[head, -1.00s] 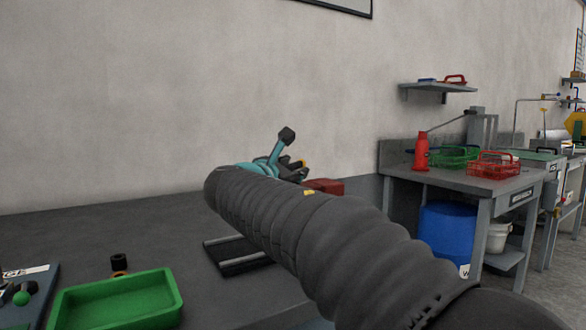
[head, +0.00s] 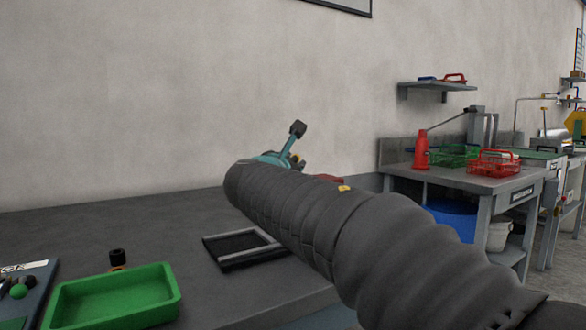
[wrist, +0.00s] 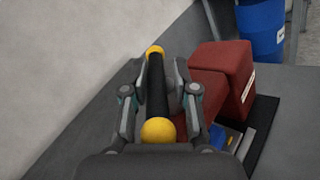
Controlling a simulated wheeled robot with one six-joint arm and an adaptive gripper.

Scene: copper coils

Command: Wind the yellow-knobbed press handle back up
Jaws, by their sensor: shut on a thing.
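The press handle shows in the wrist view as a black bar (wrist: 156,92) with a yellow knob (wrist: 157,131) at its near end and another yellow knob (wrist: 155,50) at its far end. My gripper (wrist: 160,84) is shut on the bar, one finger on each side, between the knobs. The red press body (wrist: 221,75) stands just right of the handle in the wrist view. In the head view my arm hides most of the press and the handle, and only a little of the red body shows past it.
In the head view a green tray (head: 118,299) and a grey frame (head: 228,262) rest on the bench left of my arm. A wall stands close behind the bench. A second bench with a red bottle (head: 421,150) and baskets stands at right.

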